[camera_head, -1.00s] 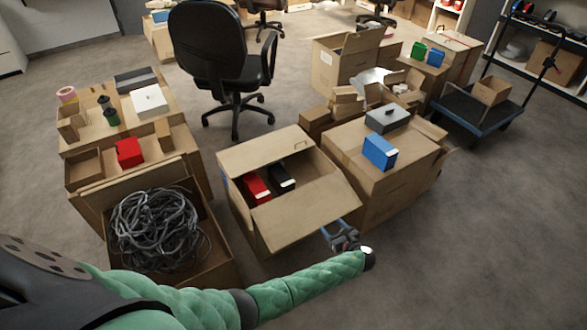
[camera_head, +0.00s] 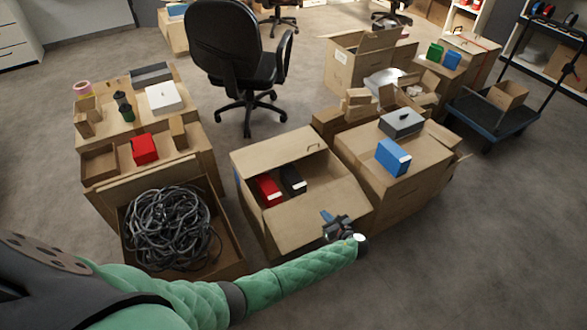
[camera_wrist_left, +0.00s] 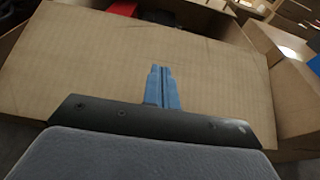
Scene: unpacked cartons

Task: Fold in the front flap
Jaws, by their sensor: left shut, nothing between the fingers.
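The middle carton (camera_head: 258,228) stands open on the floor, with a red box (camera_head: 268,190) and a black box (camera_head: 293,180) inside. Its front flap (camera_head: 305,217) slants up and out over the near part of the opening. My left gripper (camera_head: 328,217) is at the right part of this flap, its blue fingers together and empty. In the left wrist view the fingers (camera_wrist_left: 163,88) lie in front of the flap's broad cardboard face (camera_wrist_left: 95,60). I cannot tell whether they touch it. My right gripper is in neither view.
A carton of tangled black cables (camera_head: 168,228) stands to the left. A closed carton with a blue box (camera_head: 393,157) and a grey box (camera_head: 402,123) stands close on the right. An office chair (camera_head: 240,60) is behind. The floor at front right is clear.

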